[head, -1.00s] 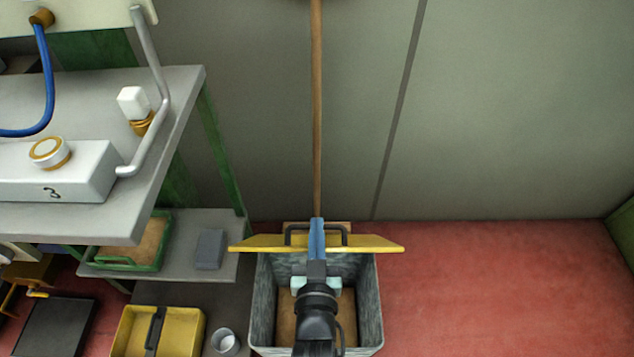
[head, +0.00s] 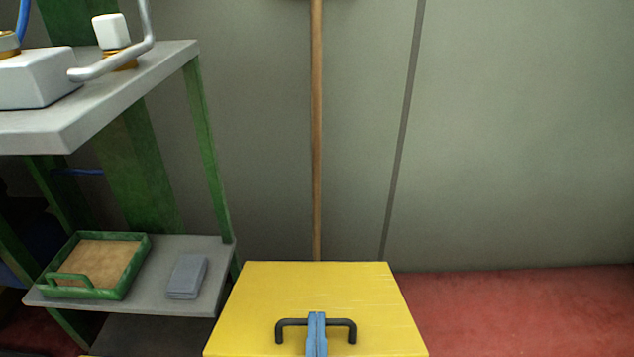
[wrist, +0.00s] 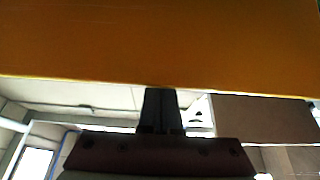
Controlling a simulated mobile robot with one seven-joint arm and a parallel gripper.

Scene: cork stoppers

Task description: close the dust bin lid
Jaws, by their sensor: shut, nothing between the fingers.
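The dust bin's yellow lid (head: 315,290) is at the bottom centre of the head view. Its flat outer face and dark handle (head: 295,323) show, and its front part is cut off by the frame's edge. The bin body is hidden, so I cannot tell whether the lid rests on the rim. My blue-fingered gripper (head: 317,318) is shut and empty, in front of the handle's middle. I cannot tell whether it touches the lid. In the wrist view the dark fingertips (wrist: 161,97) are by the edge of a broad orange surface (wrist: 160,45), apparently the lid.
A grey shelf unit with green legs (head: 207,150) stands at the left. Its low shelf (head: 215,265) holds a green tray (head: 130,265) and a grey block (head: 187,277). A wooden pole (head: 317,150) stands behind the lid. Red floor (head: 530,310) at the right is clear.

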